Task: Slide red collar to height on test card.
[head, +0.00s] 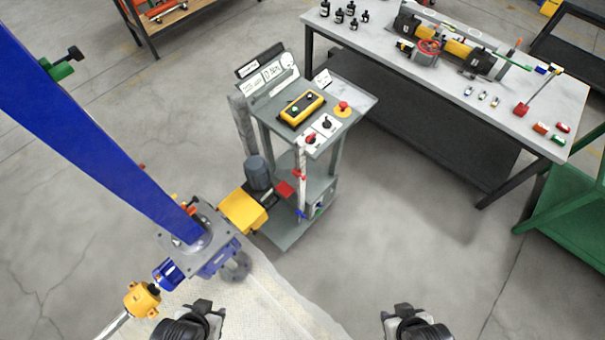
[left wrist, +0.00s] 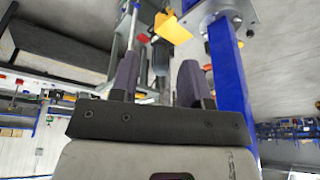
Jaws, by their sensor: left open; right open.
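A thin upright rod (head: 301,196) stands at the front of a grey control stand, with a small red collar (head: 299,175) around its upper part. White cards with print (head: 267,77) stand at the back of the stand's top. I cannot tell for sure which is the test card, and the print is too small to read fully. My left gripper (head: 205,306) is open and empty at the bottom of the head view, well short of the rod. Its two dark fingers (left wrist: 157,84) stand apart in the left wrist view. My right gripper (head: 405,309) is open and empty, further right.
The stand's top holds a yellow button box (head: 303,108) and a red stop button (head: 343,106). A yellow-and-grey motor unit (head: 243,208) sits beside the rod. A blue post with a jack (head: 150,140) rises at left. A workbench (head: 480,120) stands right; the floor between is clear.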

